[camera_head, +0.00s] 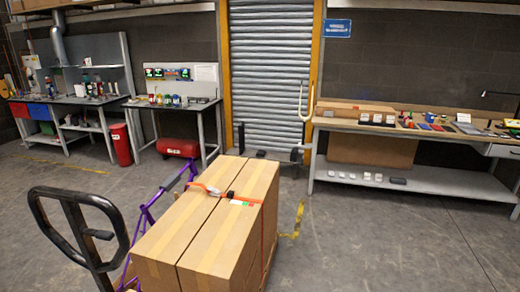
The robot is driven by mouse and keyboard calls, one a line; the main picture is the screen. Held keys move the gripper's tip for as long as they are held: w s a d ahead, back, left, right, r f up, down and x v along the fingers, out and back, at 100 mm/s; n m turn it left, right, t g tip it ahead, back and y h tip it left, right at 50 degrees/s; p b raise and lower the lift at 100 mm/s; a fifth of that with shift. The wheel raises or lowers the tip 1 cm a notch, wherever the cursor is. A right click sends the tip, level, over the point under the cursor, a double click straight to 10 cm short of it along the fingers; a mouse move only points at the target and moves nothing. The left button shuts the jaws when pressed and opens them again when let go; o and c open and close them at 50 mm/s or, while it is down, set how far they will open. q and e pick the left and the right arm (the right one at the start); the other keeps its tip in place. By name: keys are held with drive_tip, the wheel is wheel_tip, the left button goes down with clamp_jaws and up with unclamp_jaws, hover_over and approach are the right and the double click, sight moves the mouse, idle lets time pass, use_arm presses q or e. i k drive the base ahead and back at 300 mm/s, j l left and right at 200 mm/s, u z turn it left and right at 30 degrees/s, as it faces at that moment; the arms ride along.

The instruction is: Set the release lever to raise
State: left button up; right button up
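A black loop handle (76,222), which looks like a pallet jack's, stands at the lower left in the head view. A small dark lever (98,234) sticks out to the right inside the loop; it appears to be the release lever. I cannot tell which setting it is at. The handle's lower end runs out of the bottom of the picture. Neither of my grippers is in view.
Large strapped cardboard boxes (213,232) stand right of the handle, beside a purple frame (152,212). A roller door (270,70) is behind. Workbenches (440,128) line the walls. The floor (390,240) at the right is clear.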

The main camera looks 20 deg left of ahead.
sight(103, 235)
drive_tip(key=i+l+u, duration=0.1)
drive_tip(key=u, duration=0.3)
drive_tip(key=l+u, duration=0.1)
drive_tip(key=u, duration=0.25)
drive_tip(key=i+l+u, duration=0.1)
drive_tip(key=u, duration=0.3)
drive_tip(key=l+u, duration=0.2)
drive_tip(key=u, duration=0.15)
